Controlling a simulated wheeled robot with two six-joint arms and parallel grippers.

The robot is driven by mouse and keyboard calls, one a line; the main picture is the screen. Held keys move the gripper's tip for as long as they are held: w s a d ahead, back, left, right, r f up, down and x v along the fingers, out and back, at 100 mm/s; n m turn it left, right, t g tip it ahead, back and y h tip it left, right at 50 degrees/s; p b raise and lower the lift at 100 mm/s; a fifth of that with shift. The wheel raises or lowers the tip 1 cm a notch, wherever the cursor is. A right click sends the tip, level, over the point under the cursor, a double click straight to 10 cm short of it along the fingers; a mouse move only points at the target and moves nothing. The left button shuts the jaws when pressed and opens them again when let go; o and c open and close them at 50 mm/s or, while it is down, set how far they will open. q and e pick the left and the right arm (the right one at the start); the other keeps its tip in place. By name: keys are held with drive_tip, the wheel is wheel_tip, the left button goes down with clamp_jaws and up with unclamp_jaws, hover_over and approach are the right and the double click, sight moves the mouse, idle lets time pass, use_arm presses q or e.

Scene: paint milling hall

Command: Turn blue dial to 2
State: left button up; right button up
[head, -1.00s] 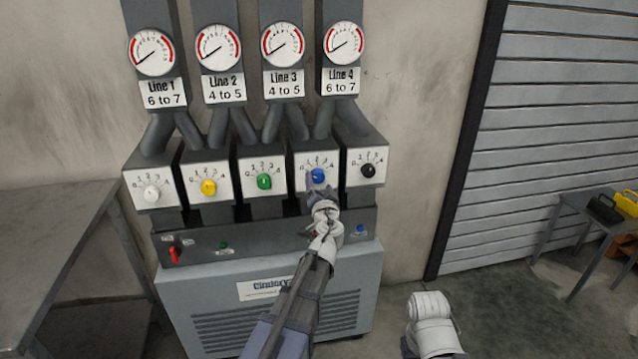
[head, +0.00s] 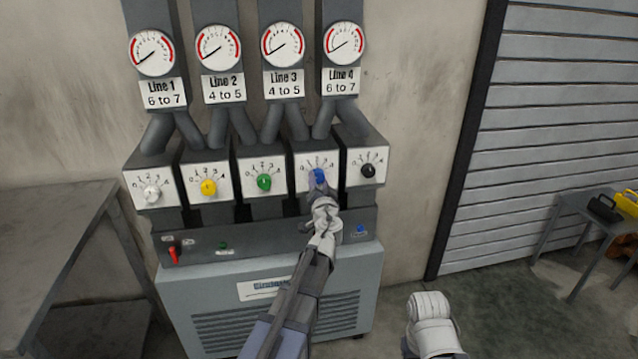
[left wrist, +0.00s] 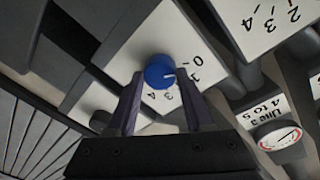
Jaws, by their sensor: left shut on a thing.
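The blue dial (head: 319,175) is on the fourth white-faced box from the left, with a printed scale from 0 to 4. My left gripper (head: 319,184) reaches it from below and is shut on it, a finger on either side. In the left wrist view the blue dial (left wrist: 159,71) sits between the fingertips (left wrist: 160,84). Its white mark points right, roughly toward the 1; the numbers 0, 3 and 4 also show there. In the head view my arm hides the lower part of the dial's box. My right gripper's fingers are not seen.
White (head: 152,193), yellow (head: 209,187), green (head: 264,182) and black (head: 368,171) dials are on neighbouring boxes. A red lever (head: 173,255) and a small blue button (head: 360,229) are on the panel below. A metal table (head: 60,215) stands at left.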

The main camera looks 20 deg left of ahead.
use_arm(q)
clamp_jaws()
drive_tip(key=m+p, duration=0.1)
drive_tip(key=m, duration=0.3)
drive_tip(key=shift+r+m+g, duration=0.1)
drive_tip(key=shift+m+g, duration=0.2)
drive_tip(key=shift+m, duration=0.1)
drive_tip(key=m, duration=0.3)
drive_tip(key=shift+p, duration=0.3)
drive_tip(key=shift+d+m+g, duration=0.1)
drive_tip(key=shift+m+g, duration=0.3)
drive_tip(key=shift+m, duration=1.2)
drive_tip(key=o, duration=1.1)
unclamp_jaws()
